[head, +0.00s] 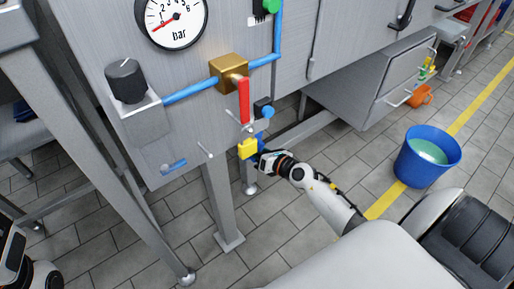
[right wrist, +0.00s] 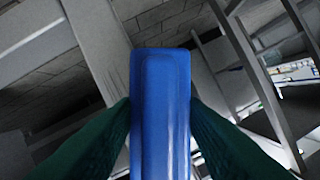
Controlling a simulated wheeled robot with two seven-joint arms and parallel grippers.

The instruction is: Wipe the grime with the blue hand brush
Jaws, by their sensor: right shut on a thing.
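My right gripper (head: 258,159) is at the lower edge of the grey machine panel, below the red lever. In the right wrist view, its two dark green fingers (right wrist: 161,125) are shut on the blue hand brush (right wrist: 162,100), on a long smooth blue part. The bristles do not show there. In the head view the brush is mostly hidden or too small to make out at the gripper. I cannot make out the grime. My left gripper is not in view.
The grey panel carries a pressure gauge (head: 171,20), a black knob (head: 125,80), a brass valve (head: 229,71) with a red lever (head: 244,100), and a blue pipe. A metal leg (head: 222,205) stands below. A blue bucket (head: 427,158) stands on the tiled floor to the right.

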